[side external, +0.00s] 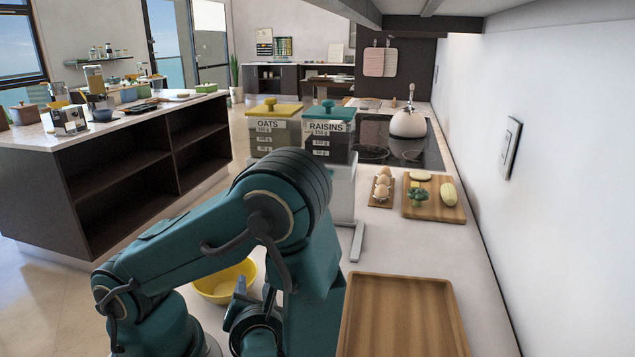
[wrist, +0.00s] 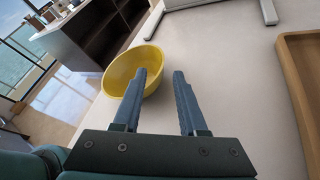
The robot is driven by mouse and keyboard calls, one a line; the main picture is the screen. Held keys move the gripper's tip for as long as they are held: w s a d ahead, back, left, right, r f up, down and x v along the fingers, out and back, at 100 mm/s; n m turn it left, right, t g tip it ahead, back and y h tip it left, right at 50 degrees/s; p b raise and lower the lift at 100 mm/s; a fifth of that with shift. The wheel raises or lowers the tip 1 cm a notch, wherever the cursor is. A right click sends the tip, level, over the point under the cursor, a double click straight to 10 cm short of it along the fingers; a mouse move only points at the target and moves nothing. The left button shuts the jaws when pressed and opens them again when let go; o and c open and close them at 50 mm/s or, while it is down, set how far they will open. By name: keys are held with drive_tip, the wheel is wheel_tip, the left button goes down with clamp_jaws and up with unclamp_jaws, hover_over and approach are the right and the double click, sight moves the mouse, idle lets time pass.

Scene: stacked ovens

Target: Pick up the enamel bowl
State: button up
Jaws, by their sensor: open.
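A yellow bowl (side external: 226,283), the only bowl near my gripper, stands upright on the pale counter and looks empty. In the side external view my arm hides part of it. In the wrist view the yellow bowl (wrist: 150,62) lies just beyond the fingertips, and the left finger overlaps its near side. My gripper (wrist: 162,72) is open, with nothing between its two fingers. The right finger is to the right of the bowl. I cannot tell whether either finger touches the bowl. In the side external view my gripper (side external: 243,300) is partly hidden by my arm.
A wooden tray (side external: 400,318) lies on the counter to the right. A stand with containers labelled OATS (side external: 270,127) and RAISINS (side external: 327,128) is behind. An egg holder (side external: 381,190) and a cutting board (side external: 434,210) are farther back.

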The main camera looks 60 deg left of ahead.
sight(253, 279)
drive_tip(key=shift+x, duration=2.5)
clamp_jaws()
